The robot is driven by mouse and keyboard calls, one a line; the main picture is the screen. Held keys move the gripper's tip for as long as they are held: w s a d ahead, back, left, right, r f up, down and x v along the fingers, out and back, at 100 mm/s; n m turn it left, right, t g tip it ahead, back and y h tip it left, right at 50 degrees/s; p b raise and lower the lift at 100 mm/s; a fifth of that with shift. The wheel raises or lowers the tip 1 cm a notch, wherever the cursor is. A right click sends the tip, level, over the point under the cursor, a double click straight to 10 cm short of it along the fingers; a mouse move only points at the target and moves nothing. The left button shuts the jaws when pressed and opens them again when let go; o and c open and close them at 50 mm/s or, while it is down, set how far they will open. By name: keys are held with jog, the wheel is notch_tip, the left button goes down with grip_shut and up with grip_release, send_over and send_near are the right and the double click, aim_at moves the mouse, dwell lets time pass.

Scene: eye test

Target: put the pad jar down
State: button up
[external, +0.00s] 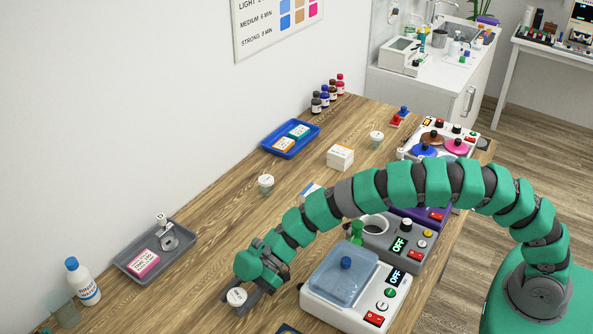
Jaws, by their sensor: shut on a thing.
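My gripper (256,290) is at the lower middle of the external view, at the end of my green and grey arm. It is shut on a small round jar with a white lid, which I take to be the pad jar (237,297). The lid faces up and the jar looks about upright. It is over the wooden table (200,285), left of the white device with a blue lid. The jar's underside is hidden, so I cannot tell whether it touches the table. The lid's print is too small to read.
A grey tray (185,256) with a pink box stands left. The white device (341,315) is close on the right. Similar white-lidded jars stand further back, one in the middle (266,187) and one beyond (376,141). A blue tray (270,147) lies behind. Bare wood lies between.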

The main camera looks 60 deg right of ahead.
jog(key=o, duration=1)
jog(key=shift+r, duration=0.1)
jog(key=v, duration=1.2)
jog(key=shift+d+p, duration=0.1)
jog(key=shift+p, duration=0.25)
